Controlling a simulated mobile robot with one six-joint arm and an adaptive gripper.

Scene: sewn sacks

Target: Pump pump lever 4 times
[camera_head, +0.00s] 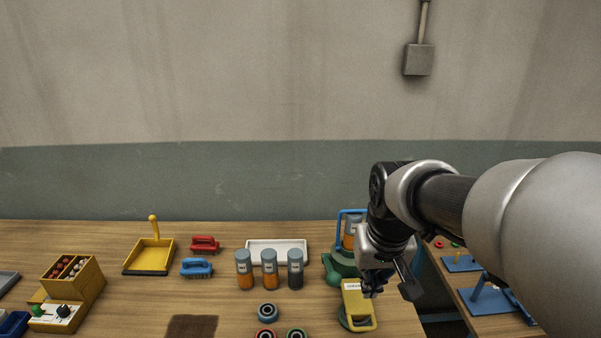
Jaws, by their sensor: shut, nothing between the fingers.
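A green-based device (334,272) with a blue upright bar (339,232) stands near the right end of the table, partly hidden behind my gripper and arm. It may be the pump with its lever, but I cannot tell for sure. My gripper (373,287) points down in front of it, shut and empty. It is over or close beside a yellow labelled object (353,300) with a green round base. Whether it touches that object cannot be told.
Several orange and dark jars (269,270) and a white tray (277,247) stand left of the device. Ring-shaped parts (268,312) lie at the front. A yellow dustpan (149,255), brushes (205,244) and a yellow box (75,290) are further left. A second table (455,279) is at right.

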